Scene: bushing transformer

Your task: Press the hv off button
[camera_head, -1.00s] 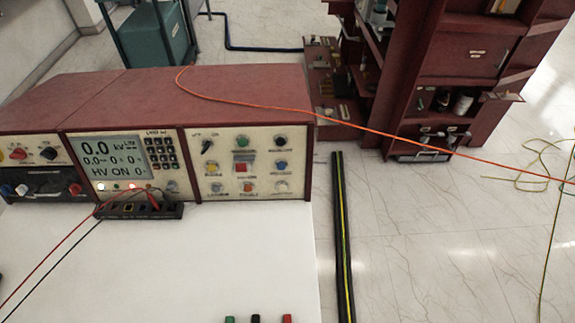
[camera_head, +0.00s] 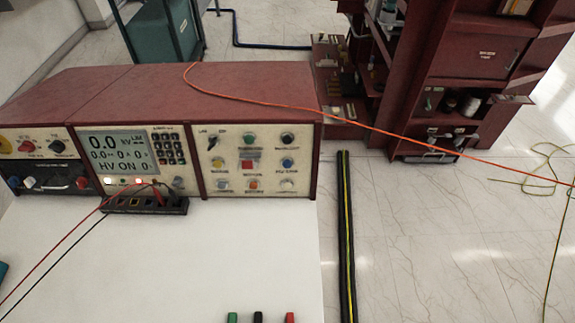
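The red control console (camera_head: 200,85) stands on the white table, with its front panels facing me. Its display (camera_head: 117,151) reads 0.0 kV and "HV ON 0". The right panel (camera_head: 258,162) carries several buttons: green (camera_head: 249,138), black (camera_head: 288,138), yellow (camera_head: 219,163), red square (camera_head: 247,163), blue (camera_head: 287,163), grey (camera_head: 222,185), orange-red (camera_head: 253,184) and white (camera_head: 287,185). The labels are too small to read, so I cannot tell which button is HV off. Neither of my grippers is in view.
A black terminal block (camera_head: 145,201) with red and black leads sits before the display panel. The white tabletop (camera_head: 200,255) is mostly clear; green, black and red pegs (camera_head: 259,318) show at its front edge. An orange cable (camera_head: 330,112) crosses the console top. A dark red cabinet stands behind right.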

